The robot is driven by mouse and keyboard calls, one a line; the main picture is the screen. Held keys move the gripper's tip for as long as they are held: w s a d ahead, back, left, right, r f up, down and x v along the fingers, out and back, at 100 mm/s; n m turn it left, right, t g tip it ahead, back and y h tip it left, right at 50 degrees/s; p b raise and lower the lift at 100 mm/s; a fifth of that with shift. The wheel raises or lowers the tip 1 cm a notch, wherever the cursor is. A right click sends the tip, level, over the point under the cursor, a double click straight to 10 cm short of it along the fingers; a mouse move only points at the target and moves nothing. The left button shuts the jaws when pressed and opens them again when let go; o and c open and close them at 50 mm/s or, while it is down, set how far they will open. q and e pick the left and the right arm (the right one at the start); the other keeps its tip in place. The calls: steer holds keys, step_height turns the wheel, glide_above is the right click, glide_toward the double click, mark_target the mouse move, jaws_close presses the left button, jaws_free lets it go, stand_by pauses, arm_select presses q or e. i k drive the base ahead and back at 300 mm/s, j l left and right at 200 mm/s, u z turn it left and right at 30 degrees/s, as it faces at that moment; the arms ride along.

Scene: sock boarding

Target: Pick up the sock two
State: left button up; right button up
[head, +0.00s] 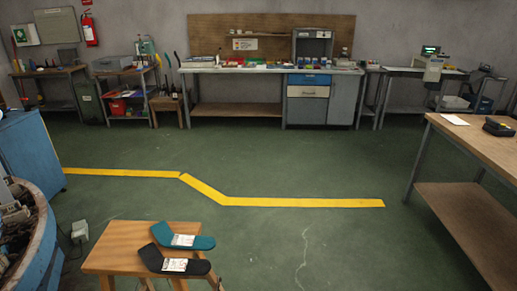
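A teal flat sock-shaped piece (203,243) with a white label lies on a small wooden stool (110,262). A black flat sock-shaped piece (150,257), also with a white label, lies on the stool just in front of it. The two are close together, and the black one's right end reaches the stool's right edge. I cannot tell which of them is sock two. Neither of my grippers shows in the head view.
A blue round machine (45,250) stands left of the stool. A wooden workbench (470,150) is at the right. A long bench (240,70) runs along the back wall. Green floor (310,165) with a yellow line (300,202) is open between them.

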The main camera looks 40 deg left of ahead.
mark_target(183, 236)
steer(key=i+u, duration=0.25)
steer(key=i+l+u, duration=0.25)
steer(key=i, duration=0.25)
steer(key=i+l+u, duration=0.25)
steer(key=i+j, duration=0.1)
